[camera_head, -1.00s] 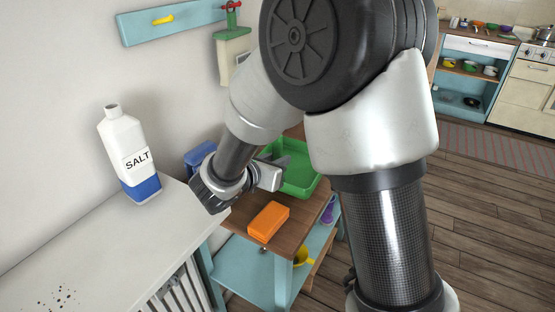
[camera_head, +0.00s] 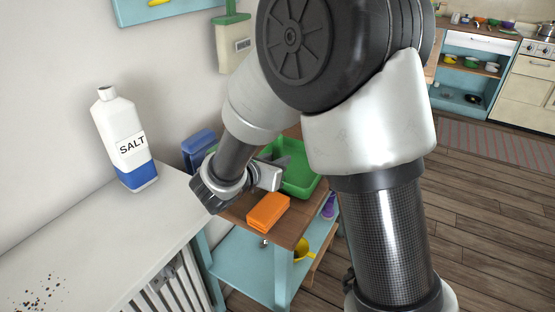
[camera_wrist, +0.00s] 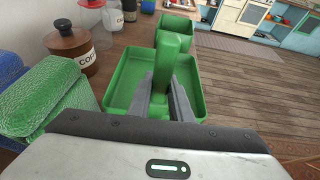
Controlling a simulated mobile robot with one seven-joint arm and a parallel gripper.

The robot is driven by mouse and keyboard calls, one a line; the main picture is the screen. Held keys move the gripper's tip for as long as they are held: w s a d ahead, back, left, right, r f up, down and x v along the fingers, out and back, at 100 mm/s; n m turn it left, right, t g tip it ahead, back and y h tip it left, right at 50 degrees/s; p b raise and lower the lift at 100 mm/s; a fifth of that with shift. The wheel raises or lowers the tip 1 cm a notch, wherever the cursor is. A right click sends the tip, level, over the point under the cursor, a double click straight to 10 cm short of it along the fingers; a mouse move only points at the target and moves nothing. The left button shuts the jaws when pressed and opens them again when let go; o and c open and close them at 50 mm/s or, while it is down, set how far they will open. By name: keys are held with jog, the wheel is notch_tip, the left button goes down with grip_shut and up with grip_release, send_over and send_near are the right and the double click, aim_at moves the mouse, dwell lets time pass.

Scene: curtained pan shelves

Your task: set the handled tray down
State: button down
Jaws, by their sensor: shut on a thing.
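The handled tray (camera_wrist: 128,78) is green, with a raised handle (camera_wrist: 174,52) rising through its middle. In the wrist view my gripper (camera_wrist: 172,90) has its two fingers closed on either side of the handle. The tray also shows in the head view (camera_head: 301,182), over the wooden top of a small blue unit, partly hidden behind my arm. My gripper (camera_head: 276,172) reaches its near left side there. I cannot tell whether the tray's underside touches the wood.
An orange block (camera_head: 268,211) lies on the wooden top (camera_head: 290,229) in front of the tray. Green (camera_wrist: 55,97) and blue (camera_wrist: 10,68) sponge-like blocks and a brown lidded jar (camera_wrist: 70,42) stand left of the tray. A salt bottle (camera_head: 125,140) stands on the white counter (camera_head: 75,235).

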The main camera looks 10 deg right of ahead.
jog(key=shift+f, duration=0.3)
jog(key=shift+f+b, duration=0.3)
jog(key=shift+b, duration=0.2)
jog(key=c, duration=1.5)
grip_release()
jog(key=shift+c, duration=0.2)
jog(key=c, duration=0.4)
jog(key=shift+s, duration=0.1)
jog(key=shift+s+a+r, duration=0.3)
jog(key=shift+s+a, duration=0.1)
jog(key=shift+s, duration=0.15)
